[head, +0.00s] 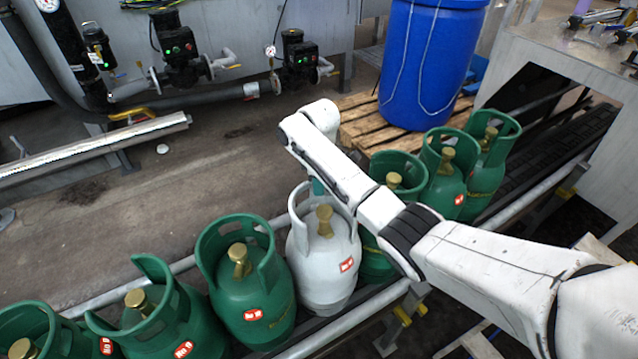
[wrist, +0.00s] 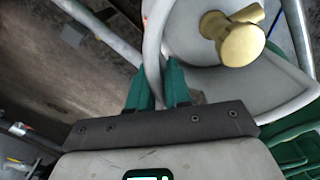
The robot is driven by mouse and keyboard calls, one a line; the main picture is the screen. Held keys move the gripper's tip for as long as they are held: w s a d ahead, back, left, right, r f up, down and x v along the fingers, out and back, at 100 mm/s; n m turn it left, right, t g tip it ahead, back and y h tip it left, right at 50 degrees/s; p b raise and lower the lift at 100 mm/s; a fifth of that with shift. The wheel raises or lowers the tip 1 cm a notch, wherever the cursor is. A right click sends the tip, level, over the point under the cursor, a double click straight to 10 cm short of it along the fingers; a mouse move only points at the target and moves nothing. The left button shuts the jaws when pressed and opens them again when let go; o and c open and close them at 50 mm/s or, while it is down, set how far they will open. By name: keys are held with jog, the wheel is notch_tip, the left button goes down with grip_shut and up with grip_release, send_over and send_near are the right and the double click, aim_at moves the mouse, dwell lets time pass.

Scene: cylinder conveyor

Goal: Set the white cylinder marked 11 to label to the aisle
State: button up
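The white cylinder (head: 318,262) stands upright in the row of green cylinders on the conveyor. It has a brass valve (head: 324,221), an open collar and a red label (head: 347,265) whose number is too small to read surely. My gripper (head: 318,187) is at the back of its collar, partly hidden by my arm. In the wrist view, the green fingers of my gripper (wrist: 158,80) are close together, one on each side of the white collar wall (wrist: 152,45), and look shut on it. The brass valve (wrist: 232,38) shows to the right of the fingers.
A green cylinder (head: 245,290) stands close on the left and another (head: 375,262) on the right; several more line the conveyor. A rail (head: 340,322) runs along its near side. Behind are open floor (head: 225,165), a wooden pallet (head: 360,125) and a blue drum (head: 425,65).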

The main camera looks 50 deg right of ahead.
grip_shut()
dwell(0.4)
jog(key=s+d+m+p, duration=0.3)
jog(key=s+m+p, duration=0.4)
jog(key=m+p, duration=0.2)
jog(key=shift+d+m, duration=0.15)
jog(key=shift+m, duration=1.05)
jog(key=shift+s, duration=0.15)
jog(key=shift+o, duration=1.8)
grip_release()
